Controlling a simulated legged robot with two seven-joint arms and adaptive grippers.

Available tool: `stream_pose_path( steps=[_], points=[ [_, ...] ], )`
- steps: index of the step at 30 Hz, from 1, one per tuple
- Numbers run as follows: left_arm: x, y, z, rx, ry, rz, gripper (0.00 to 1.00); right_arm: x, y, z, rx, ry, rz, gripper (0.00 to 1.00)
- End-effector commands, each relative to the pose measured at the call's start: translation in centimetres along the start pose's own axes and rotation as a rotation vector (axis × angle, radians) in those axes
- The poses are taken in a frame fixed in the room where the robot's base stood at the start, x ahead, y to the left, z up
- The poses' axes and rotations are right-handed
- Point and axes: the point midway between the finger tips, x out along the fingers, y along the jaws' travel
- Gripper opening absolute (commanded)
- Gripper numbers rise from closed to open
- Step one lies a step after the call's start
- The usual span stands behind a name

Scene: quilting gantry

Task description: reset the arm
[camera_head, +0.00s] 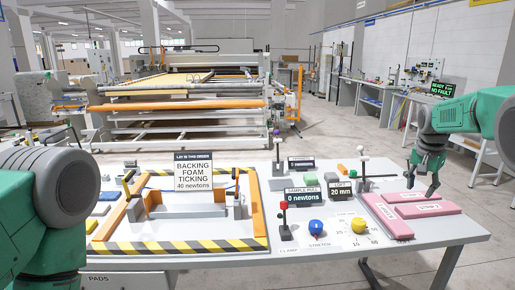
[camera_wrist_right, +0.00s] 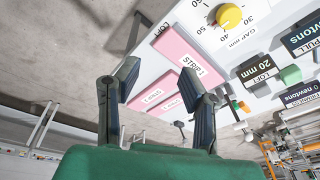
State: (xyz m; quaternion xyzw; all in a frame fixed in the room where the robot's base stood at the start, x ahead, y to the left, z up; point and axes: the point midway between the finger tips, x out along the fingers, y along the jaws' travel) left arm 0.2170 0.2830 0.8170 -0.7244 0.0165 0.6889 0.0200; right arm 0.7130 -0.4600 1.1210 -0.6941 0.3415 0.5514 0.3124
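My right gripper (camera_head: 421,186) is over the right end of the worktable, above and behind the pink strips (camera_head: 428,209). In the right wrist view its two fingers (camera_wrist_right: 160,72) stand apart with nothing between them. The pink strips (camera_wrist_right: 182,50) show beyond the fingertips, apart from them. My right arm, green with dark joints, comes in from the right edge. My left arm shows at the left edge as large green links with a dark round joint; its gripper is out of view.
The worktable (camera_head: 452,228) bears a yellow-and-black striped frame (camera_head: 180,246) with a label sign (camera_head: 194,171), a red-topped lever (camera_head: 284,220), a blue knob (camera_head: 316,227) and a yellow knob (camera_head: 358,225). A quilting gantry (camera_head: 190,90) stands behind. Floor shows right of the table.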

Motion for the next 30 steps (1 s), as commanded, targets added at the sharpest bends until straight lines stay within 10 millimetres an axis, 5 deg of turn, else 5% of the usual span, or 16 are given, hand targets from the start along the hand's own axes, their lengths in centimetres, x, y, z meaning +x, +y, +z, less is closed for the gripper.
stream_pose_path(
  steps=[8,14,21,25,30],
  points=[
    [1.3,0.0,0.1,0.0,0.0,0.0,0.0,7.5,1.4,3.7,-0.086,-0.01,0.01,0.35],
    [2.7,0.0,0.2,0.0,0.0,0.0,0.0,15.6,3.6,8.8,-0.194,-0.022,0.023,0.35],
    [5.3,0.1,0.3,0.0,-0.001,0.0,0.0,27.3,10.4,20.8,-0.421,-0.051,0.032,0.35],
    [6.7,0.1,0.4,0.0,0.0,0.0,0.0,31.4,15.6,28.4,-0.559,-0.074,0.027,0.35],
    [8.6,0.1,0.5,0.0,0.0,0.0,0.0,33.6,23.0,38.6,-0.753,-0.11,0.004,0.35]
  ],
)
